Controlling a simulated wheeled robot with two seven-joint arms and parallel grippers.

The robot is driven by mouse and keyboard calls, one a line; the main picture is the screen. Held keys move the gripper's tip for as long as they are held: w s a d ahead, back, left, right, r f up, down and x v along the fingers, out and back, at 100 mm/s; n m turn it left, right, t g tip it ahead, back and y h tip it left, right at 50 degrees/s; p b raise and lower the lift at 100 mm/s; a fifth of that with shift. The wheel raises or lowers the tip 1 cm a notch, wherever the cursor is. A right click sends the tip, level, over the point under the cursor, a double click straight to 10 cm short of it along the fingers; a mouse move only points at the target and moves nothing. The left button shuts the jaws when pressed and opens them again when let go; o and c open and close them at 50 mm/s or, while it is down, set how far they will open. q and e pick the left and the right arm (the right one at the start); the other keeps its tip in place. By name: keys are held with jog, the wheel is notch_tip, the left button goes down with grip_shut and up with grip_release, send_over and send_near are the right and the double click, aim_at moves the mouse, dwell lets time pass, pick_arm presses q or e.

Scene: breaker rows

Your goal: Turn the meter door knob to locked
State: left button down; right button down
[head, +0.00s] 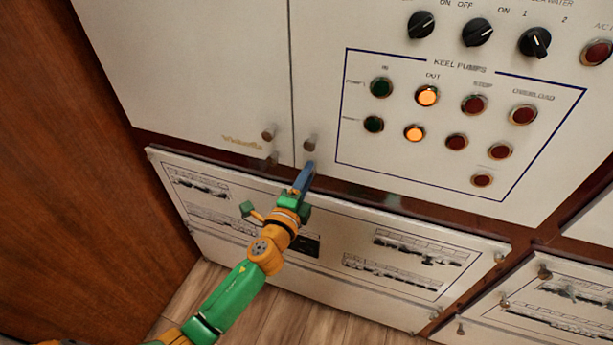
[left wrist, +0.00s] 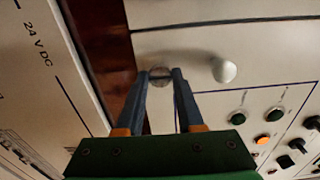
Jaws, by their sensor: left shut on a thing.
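A round metal knob (left wrist: 158,76) sits near the bottom edge of a cream door, in the left wrist view. My left gripper (left wrist: 162,72) is shut on it, with a blue finger on either side; a bar shows between the fingertips. In the head view my left gripper (head: 305,170) reaches up to the lower edge of the door (head: 325,65) and hides the held knob. A second, pale round knob (head: 310,144) stands just above the fingertips; it also shows in the left wrist view (left wrist: 224,70). My right gripper is in neither view.
Another knob (head: 268,132) is on the left door, across the seam. The keel pumps panel (head: 440,160) with buttons and two lit orange lamps lies to the right. A breaker panel (head: 340,245) is below, and a wooden wall (head: 70,150) stands on the left.

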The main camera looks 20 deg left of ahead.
pick_arm(q)
jog(key=c, duration=0.5)
grip_release()
jog(key=s, duration=0.7)
jog(key=shift+a, duration=0.1)
